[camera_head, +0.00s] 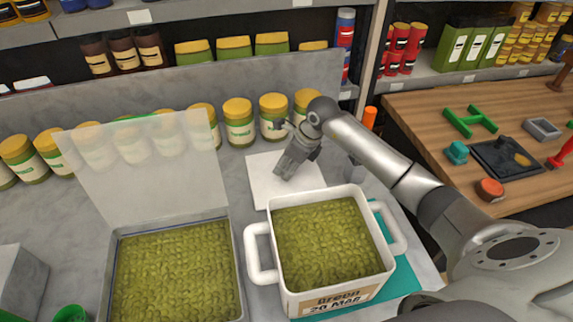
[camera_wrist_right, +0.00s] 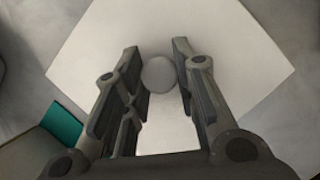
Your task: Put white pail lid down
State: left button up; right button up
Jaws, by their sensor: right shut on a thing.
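The white pail lid (camera_head: 262,188) is a flat white square just behind the white pail (camera_head: 262,243). My right gripper (camera_head: 284,172) points down over it and is shut on the round grey knob (camera_wrist_right: 159,75) at its middle. In the right wrist view the lid (camera_wrist_right: 235,50) lies flat beneath the fingers. I cannot tell whether it touches the grey counter or hangs slightly above it. The pail is uncovered and full of green pieces. My left gripper is not in view.
A clear-lidded bin (camera_head: 240,285) of green pieces stands open left of the pail. The pail sits on a teal mat (camera_head: 405,297). Yellow-lidded jars (camera_head: 238,122) line the back of the counter (camera_head: 85,222). A wooden table (camera_head: 425,125) with tools is at right.

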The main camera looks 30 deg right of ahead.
jog(key=shift+f, duration=0.3)
jog(key=shift+f, duration=0.15)
jog(key=o, duration=1)
jog(key=shift+d+r, duration=0.1)
jog(key=shift+r, duration=0.2)
jog(key=shift+b+v, duration=1.4)
jog(key=shift+v, duration=4.45)
